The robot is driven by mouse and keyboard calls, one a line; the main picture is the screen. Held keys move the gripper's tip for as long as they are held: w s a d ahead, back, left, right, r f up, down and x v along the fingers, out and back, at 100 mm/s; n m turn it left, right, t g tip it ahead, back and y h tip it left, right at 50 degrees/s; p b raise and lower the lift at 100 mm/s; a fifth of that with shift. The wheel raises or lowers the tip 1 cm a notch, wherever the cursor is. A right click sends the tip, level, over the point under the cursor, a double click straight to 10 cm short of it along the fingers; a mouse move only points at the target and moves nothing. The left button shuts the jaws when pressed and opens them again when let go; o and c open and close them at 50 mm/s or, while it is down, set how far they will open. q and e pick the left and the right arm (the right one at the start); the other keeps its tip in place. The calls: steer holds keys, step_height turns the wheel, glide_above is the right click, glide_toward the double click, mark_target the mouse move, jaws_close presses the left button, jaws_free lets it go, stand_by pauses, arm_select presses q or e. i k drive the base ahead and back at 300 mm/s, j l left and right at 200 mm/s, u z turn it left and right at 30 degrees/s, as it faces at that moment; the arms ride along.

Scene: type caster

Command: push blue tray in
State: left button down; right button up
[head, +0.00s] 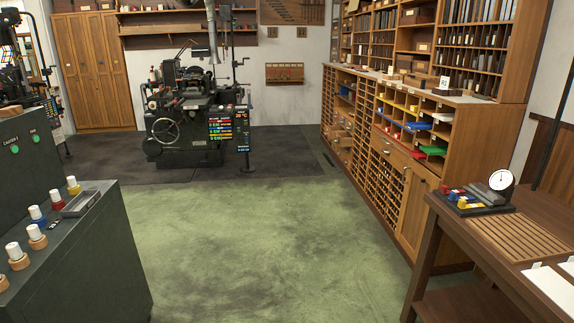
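The blue tray (419,126) is in the open compartments of the wooden cabinet (352,97) along the right wall. It juts out past the cabinet's front face, towards the aisle. It is small in the view, so how far it sticks out is hard to tell. A green tray (433,150) juts out below it and to its right. Neither of my grippers shows in the head view.
Green floor (240,235) lies open in the middle. A dark wooden table (490,238) with a round gauge (501,181) stands at the near right, before the cabinet's near end. A dark console (95,260) stands at the left. A black machine (190,110) stands at the back.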

mark_target(421, 124)
steer(key=i+z, duration=0.15)
steer(key=i, duration=0.45)
steer(key=i+z, duration=0.15)
steer(key=i, duration=0.4)
steer(key=i+j+z, duration=0.2)
steer(key=i, duration=0.4)
steer(key=i+z, duration=0.15)
steer(key=i, duration=0.4)
steer(key=i+z, duration=0.15)
steer(key=i, duration=0.45)
steer(key=i+j+z, duration=0.15)
steer(key=i, duration=0.4)
